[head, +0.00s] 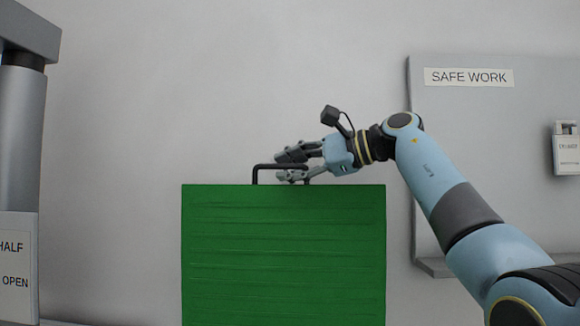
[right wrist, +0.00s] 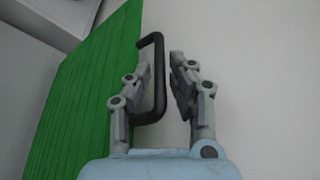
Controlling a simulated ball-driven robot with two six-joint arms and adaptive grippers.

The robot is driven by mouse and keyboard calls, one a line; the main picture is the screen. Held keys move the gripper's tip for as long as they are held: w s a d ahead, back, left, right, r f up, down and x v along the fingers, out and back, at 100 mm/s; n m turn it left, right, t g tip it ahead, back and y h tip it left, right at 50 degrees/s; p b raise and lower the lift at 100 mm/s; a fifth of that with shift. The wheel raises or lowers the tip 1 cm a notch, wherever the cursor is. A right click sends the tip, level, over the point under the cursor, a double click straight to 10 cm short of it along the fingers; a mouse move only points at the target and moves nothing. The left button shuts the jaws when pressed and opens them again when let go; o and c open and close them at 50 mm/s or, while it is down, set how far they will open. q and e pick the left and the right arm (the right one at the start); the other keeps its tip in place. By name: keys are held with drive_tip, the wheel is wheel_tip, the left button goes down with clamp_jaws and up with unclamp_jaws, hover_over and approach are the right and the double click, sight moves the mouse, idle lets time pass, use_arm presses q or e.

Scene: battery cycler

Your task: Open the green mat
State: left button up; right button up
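The green mat (head: 283,255) shows in the head view as an upright green panel with fine horizontal lines. A black bar handle (head: 256,173) stands on its top edge. In the right wrist view the green mat (right wrist: 75,100) is at the left, and the black handle (right wrist: 160,85) stands out from its edge. My right gripper (head: 287,166) is at the handle, coming from the right. In the right wrist view its fingers (right wrist: 161,66) are apart, one on each side of the handle's bar, with a gap at the right finger. My left gripper is not in view.
A grey board (head: 470,140) with a "SAFE WORK" label and a small white box (head: 566,148) is at the right, behind my right arm. A grey post (head: 20,140) with a sign stands at the left edge. The wall between is bare.

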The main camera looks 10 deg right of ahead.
clamp_jaws()
drive_tip(key=shift+s+a+f+b, duration=0.15)
drive_tip(key=shift+s+b, duration=0.25)
drive_tip(key=shift+s, duration=0.15)
drive_tip(key=s+a+f+b, duration=0.1)
drive_tip(key=s+f+b, duration=0.1)
drive_tip(key=s, duration=0.5)
drive_tip(key=s+a+f+b, duration=0.2)
drive_tip(key=s+b, duration=0.3)
drive_tip(key=s, duration=0.3)
drive_tip(key=s+a+f+n+b, duration=0.1)
drive_tip(key=s+f+b, duration=0.2)
drive_tip(key=s, duration=0.4)
drive_tip(key=shift+s+a+f+t, duration=0.2)
drive_tip(key=shift+s+f+t, duration=0.1)
unclamp_jaws()
